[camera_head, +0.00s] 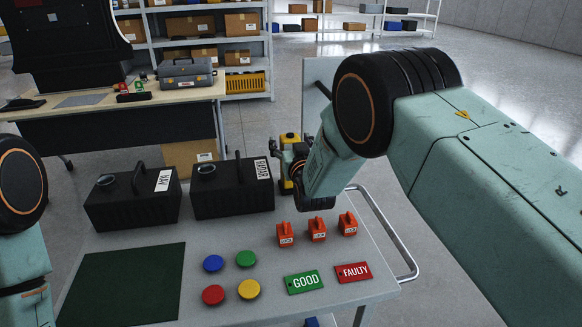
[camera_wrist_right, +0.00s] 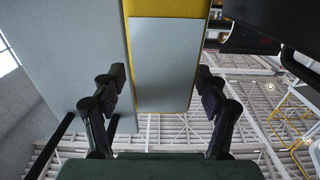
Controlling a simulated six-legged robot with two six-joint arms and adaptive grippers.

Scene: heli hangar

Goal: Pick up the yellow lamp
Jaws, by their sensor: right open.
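The yellow lamp (camera_head: 287,140) stands at the far edge of the cart, right of the RADAR box, partly hidden behind my right gripper and wrist. My right gripper (camera_head: 291,160) is in front of it, and its fingers are hard to make out there. In the right wrist view my right gripper (camera_wrist_right: 161,82) has its fingers spread wide. A yellow body with a grey panel, which looks like the lamp (camera_wrist_right: 168,8), shows between and beyond them. I cannot tell whether a finger touches it. Only part of my left arm shows at the left edge; its gripper is out of view.
A workbench (camera_head: 115,105) stands behind.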

